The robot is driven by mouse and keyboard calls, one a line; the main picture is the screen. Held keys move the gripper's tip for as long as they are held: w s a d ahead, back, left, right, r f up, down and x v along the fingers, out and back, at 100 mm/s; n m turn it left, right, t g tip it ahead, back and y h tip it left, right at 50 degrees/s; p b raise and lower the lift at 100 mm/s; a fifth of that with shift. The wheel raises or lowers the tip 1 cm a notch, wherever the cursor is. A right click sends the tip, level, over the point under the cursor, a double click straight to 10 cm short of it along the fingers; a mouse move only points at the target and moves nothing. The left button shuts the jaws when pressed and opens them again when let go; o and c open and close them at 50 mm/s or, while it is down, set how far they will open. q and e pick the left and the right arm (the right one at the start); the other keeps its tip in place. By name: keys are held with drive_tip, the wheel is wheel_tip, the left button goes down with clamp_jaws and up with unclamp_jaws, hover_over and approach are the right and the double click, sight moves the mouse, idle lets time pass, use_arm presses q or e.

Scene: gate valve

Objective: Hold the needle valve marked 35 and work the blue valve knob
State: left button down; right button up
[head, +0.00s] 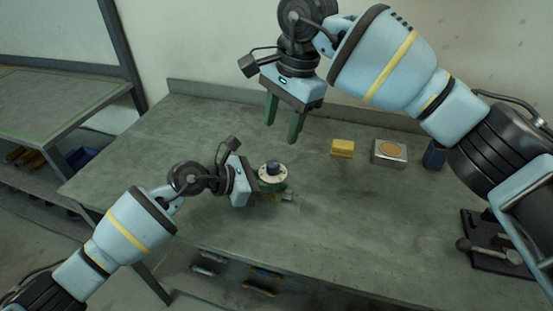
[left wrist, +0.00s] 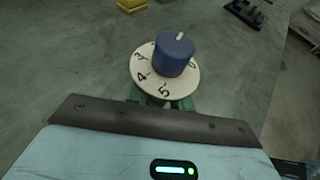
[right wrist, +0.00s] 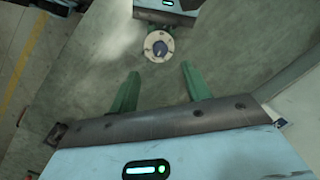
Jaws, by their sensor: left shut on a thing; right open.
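The needle valve (head: 272,179) stands upright on the green workbench, with a white numbered dial (left wrist: 188,85) and a blue knob (head: 272,167) on top. The knob has a pale pointer mark and also shows in the left wrist view (left wrist: 173,55). A 35 marking cannot be read. My left gripper (head: 265,188) is shut on the valve body below the dial, its green fingers mostly hidden by the dial. My right gripper (head: 281,132) is open and empty, above and behind the valve, fingers pointing down. The right wrist view shows the knob (right wrist: 160,48) beyond its fingertips.
A yellow block (head: 342,148), a metal box with a tan disc (head: 390,153) and a dark blue container (head: 433,155) stand at the back right. A dark fixture with a lever (head: 492,243) sits at the far right. The bench around the valve is mostly clear.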

sight(275, 163)
drive_tip(key=d+m, duration=0.1)
drive_tip(key=m, duration=0.2)
drive_tip(key=d+m+y, duration=0.1)
drive_tip(key=m, duration=0.2)
drive_tip(key=d+r+m+y, duration=0.1)
drive_tip(key=m, duration=0.3)
drive_tip(key=shift+s+d+r+t, duration=0.1)
drive_tip(key=shift+s+d+t, duration=0.15)
drive_tip(key=shift+d+t, duration=0.05)
drive_tip(key=x, duration=1.2)
drive_tip(key=shift+a, duration=0.15)
drive_tip(key=c, duration=1)
